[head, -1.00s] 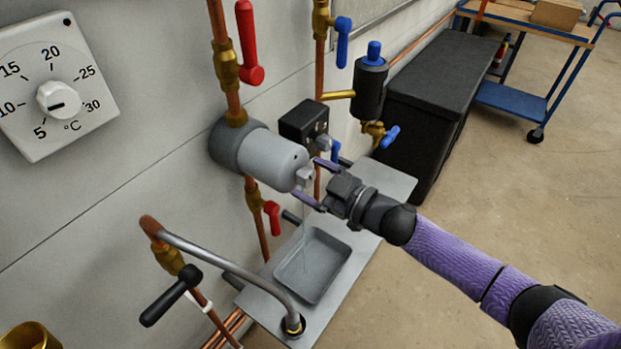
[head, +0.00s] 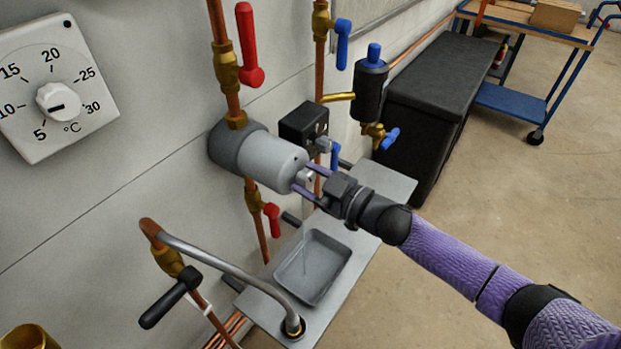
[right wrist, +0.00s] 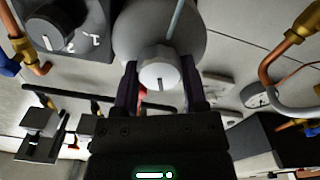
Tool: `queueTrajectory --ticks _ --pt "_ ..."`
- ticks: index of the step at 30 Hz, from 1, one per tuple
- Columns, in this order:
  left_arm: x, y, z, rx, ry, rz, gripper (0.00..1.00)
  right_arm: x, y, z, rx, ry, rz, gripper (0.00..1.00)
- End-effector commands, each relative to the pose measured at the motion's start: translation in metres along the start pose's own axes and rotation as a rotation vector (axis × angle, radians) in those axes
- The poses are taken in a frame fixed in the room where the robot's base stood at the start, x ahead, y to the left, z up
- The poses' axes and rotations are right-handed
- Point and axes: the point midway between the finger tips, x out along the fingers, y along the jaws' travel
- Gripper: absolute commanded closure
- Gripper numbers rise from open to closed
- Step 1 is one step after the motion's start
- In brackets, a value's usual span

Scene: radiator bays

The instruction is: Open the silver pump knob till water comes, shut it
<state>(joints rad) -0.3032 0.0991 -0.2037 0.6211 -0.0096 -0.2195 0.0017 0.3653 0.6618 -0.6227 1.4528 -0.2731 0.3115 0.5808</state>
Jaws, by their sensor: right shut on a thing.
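The silver pump knob (head: 303,178) sits on the front end of the grey cylindrical pump (head: 272,162). My right gripper (head: 306,180) is shut on the knob, one finger on each side. In the right wrist view the ribbed knob (right wrist: 160,72) shows between the two fingers, with a dark mark line on its face. My left gripper is not in view.
A red-handled valve (head: 247,45) stands above the pump and a smaller red handle (head: 272,218) below it. A black box with a grey knob (head: 303,124) is just behind. A bent metal pipe (head: 225,268) crosses in front of the tray.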

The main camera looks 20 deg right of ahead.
Motion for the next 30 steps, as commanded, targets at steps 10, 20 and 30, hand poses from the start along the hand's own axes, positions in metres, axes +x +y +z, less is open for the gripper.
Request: queueTrajectory --ticks 10,20,30 --pt "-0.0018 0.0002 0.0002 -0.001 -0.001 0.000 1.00 0.0001 -0.0008 -0.0003 -0.206 0.001 0.000 1.00" --pt "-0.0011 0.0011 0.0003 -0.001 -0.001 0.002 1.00 -0.0001 -0.0021 0.0009 -0.520 0.000 0.000 1.00" --pt "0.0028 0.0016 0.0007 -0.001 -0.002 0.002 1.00 0.0001 -0.0033 0.0018 -0.833 0.001 0.000 1.00"
